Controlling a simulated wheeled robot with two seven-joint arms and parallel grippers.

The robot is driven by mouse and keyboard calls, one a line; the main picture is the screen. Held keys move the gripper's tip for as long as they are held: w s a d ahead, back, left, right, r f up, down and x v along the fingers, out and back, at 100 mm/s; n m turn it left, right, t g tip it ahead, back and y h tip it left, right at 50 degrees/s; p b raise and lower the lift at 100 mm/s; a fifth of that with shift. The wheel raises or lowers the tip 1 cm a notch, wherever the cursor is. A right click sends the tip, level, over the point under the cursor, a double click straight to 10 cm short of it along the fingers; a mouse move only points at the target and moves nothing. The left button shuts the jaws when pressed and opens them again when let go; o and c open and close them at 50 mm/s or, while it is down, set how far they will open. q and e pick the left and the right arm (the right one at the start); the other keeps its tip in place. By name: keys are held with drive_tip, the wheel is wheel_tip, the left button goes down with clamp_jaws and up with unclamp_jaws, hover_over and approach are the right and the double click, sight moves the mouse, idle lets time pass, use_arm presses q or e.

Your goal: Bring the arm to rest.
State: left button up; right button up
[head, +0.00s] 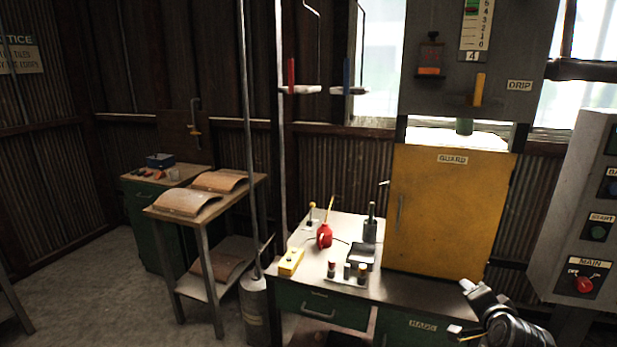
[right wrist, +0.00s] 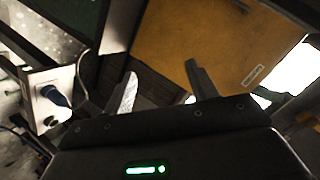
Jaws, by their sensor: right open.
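My right gripper (head: 459,308) is at the lower right of the head view, in front of the bench cabinet and below the yellow guard panel. Its two fingers are apart with nothing between them. The right wrist view shows the same open, empty fingers (right wrist: 160,84), with the yellow guard (right wrist: 215,40) beyond them. My left gripper is not in the head view.
A workbench (head: 400,287) holds a red oil can (head: 324,236), a yellow box (head: 291,261) and small bottles. The guard panel (head: 450,210) stands at its back. A control cabinet (head: 575,215) is at the right. A side table (head: 205,212) stands left; open floor lies beyond.

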drive_tip(key=s+a+f+n+g+y, duration=0.1)
drive_tip(key=s+a+f+n+g, duration=0.2)
drive_tip(key=s+f, duration=0.4)
drive_tip(key=s+a+f+n+g+y, duration=0.1)
drive_tip(key=s+a+f+n, duration=0.35)
drive_tip(key=s+f, duration=0.3)
drive_tip(key=s+a+f+n+g, duration=0.2)
drive_tip(key=s+f+n, duration=0.1)
drive_tip(key=s, duration=0.4)
drive_tip(key=s+a+f+n+g+y, duration=0.1)
drive_tip(key=s+a+f+n+g, duration=0.15)
drive_tip(key=s, duration=0.45)
drive_tip(key=s+a+f+n+g, duration=0.1)
drive_tip(key=s+f+n, duration=0.2)
drive_tip(key=s, duration=0.4)
wheel_tip(320, 180, down, 27)
drive_tip(key=g, duration=0.1)
drive_tip(key=s+d+f+g, duration=0.1)
drive_tip(key=s+d+f, duration=0.1)
drive_tip(key=s+f, duration=1.2)
drive_tip(key=s, duration=0.2)
drive_tip(key=shift+s+d+f, duration=0.3)
drive_tip(key=shift+s+f, duration=0.05)
